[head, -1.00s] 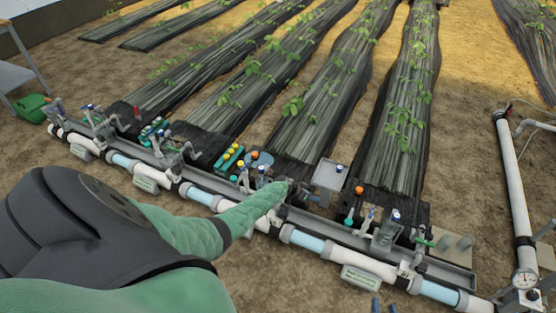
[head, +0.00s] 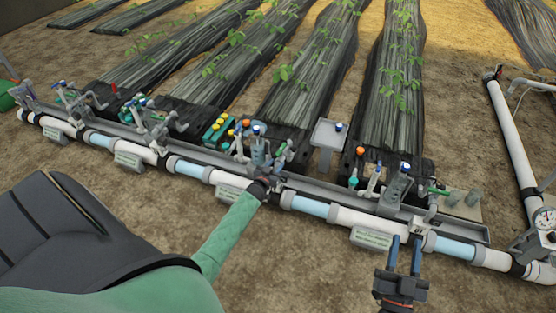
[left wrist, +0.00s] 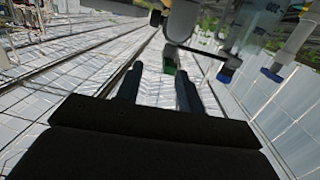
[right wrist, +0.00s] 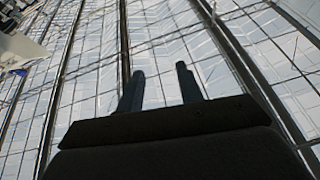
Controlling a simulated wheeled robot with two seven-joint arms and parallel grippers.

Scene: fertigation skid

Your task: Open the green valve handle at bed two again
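My left gripper (head: 272,175) is at the third valve station from the left, partly hidden by its own wrist and low in front of the fittings. In the left wrist view its two fingers (left wrist: 157,88) are apart with nothing between them. A small green piece (left wrist: 169,58), probably a valve handle, shows just beyond the fingertips. In the head view a green handle (head: 281,149) is at this station, close above the gripper; its exact angle is too small to tell. My right gripper (head: 404,258) is open and empty in front of the pipe; its fingers also show apart (right wrist: 160,88).
A white and clear pipe (head: 350,217) runs along the front. Other stations have green handles, including one at far right (head: 439,191). Bottles with yellow caps (head: 218,128) and a small grey stand (head: 328,134) are near my left gripper. A pressure gauge (head: 545,218) stands at right.

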